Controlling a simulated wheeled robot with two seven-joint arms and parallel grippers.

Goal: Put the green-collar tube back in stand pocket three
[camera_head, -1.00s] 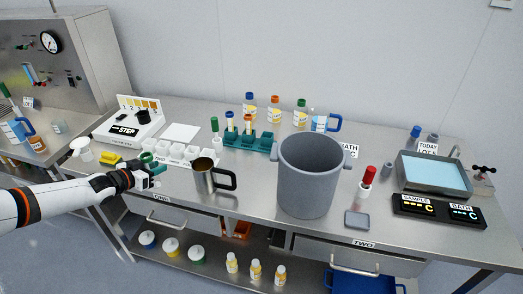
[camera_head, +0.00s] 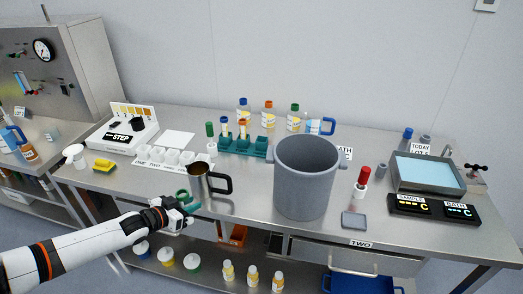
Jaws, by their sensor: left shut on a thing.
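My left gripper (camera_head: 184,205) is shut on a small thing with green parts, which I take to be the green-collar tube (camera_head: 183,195). Its lower part is hidden by the fingers or too small to make out. The gripper is low at the bench's front edge, left of and in front of the steel mug. The teal stand (camera_head: 240,151) is at the back middle, clear of the gripper. A blue-collar tube (camera_head: 225,126) and an orange-collar tube (camera_head: 242,128) stand upright in its left pockets. Its right part holds no tube. My right gripper is not in view.
The steel mug (camera_head: 199,185) stands between the gripper and the stand. A big grey pot (camera_head: 304,185) is right of it. A row of white cups (camera_head: 172,158) and a green-capped item (camera_head: 210,130) are left of the stand. Bottles (camera_head: 268,114) stand behind it.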

